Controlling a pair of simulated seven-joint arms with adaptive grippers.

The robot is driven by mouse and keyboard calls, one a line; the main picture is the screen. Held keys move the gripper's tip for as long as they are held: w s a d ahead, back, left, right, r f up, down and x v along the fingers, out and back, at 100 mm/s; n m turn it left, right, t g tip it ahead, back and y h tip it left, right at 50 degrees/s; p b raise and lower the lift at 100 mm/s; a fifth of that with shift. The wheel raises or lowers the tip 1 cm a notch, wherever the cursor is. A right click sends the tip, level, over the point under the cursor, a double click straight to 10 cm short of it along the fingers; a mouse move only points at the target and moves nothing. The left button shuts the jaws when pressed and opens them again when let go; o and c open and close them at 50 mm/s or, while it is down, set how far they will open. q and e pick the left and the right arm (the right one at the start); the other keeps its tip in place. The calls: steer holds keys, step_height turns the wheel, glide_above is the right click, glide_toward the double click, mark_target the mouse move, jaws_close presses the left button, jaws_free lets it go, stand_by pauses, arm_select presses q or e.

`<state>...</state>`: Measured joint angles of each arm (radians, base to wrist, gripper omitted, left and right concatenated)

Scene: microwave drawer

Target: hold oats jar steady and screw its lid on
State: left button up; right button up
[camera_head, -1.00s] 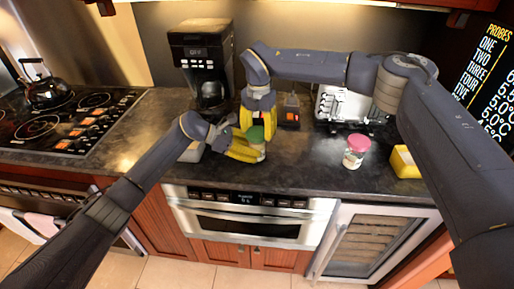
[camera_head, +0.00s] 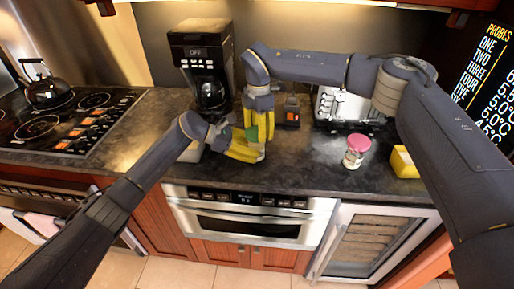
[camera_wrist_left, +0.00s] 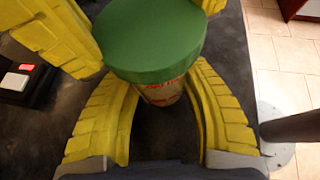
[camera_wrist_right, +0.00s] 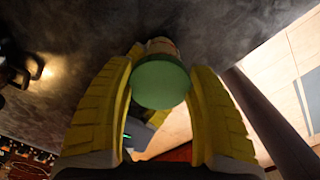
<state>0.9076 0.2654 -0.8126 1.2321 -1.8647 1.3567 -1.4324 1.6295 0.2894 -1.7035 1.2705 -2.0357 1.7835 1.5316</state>
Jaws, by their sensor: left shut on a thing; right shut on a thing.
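The oats jar (camera_wrist_left: 162,93) stands upright on the dark counter, with its green lid (camera_wrist_left: 150,42) on top. My left gripper (camera_head: 258,154) is low and shut on the jar's body from the side. My right gripper (camera_head: 262,128) comes from above and is shut on the lid, with a yellow finger on each side of it. The green lid also shows between the right fingers in the right wrist view (camera_wrist_right: 160,82). In the head view the fingers hide most of the jar. I cannot tell how far the lid is threaded.
A pink-lidded jar (camera_head: 355,151) and a yellow box (camera_head: 403,162) stand to the right on the counter. A coffee maker (camera_head: 205,62) and a toaster (camera_head: 342,106) are behind. The stove (camera_head: 62,122) is at left. The counter between the grippers and the pink-lidded jar is clear.

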steer(key=m, duration=0.5)
steer(key=shift+w+a+m, duration=0.1)
steer(key=shift+w+m, duration=0.05)
steer(key=shift+m, duration=0.25)
steer(key=m, duration=0.5)
steer(key=shift+m, duration=0.3)
steer(key=shift+d+m, duration=0.2)
steer(key=shift+m, duration=0.2)
steer(key=shift+c, duration=0.2)
steer(key=shift+w, duration=0.1)
steer(key=o, duration=1.3)
steer(key=shift+a, duration=0.1)
